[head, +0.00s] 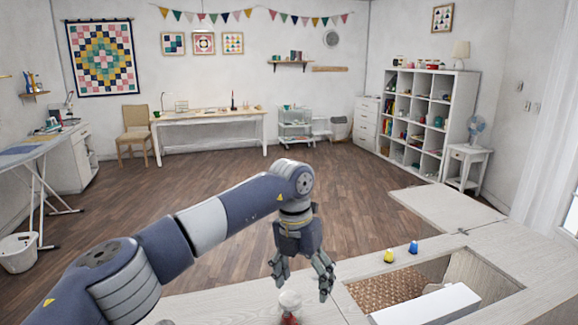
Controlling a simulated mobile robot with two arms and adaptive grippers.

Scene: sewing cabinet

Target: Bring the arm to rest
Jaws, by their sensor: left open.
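My left arm comes in from the left, and its gripper (301,284) points down over the pale cabinet top (220,308). Its fingers are apart. A small thing with a white top and a red lower part (290,303) stands just below and between the fingertips in the picture. I cannot tell if the fingers touch it, and its base is cut off by the lower edge of the view. My right gripper is not in view.
Right of the gripper, the cabinet has a recess with a brown patterned floor (375,290) and a long white block (428,306). A yellow item (389,256) and a blue item (413,247) stand behind it. A lid panel (445,208) lies beyond. The wooden floor (240,165) is open.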

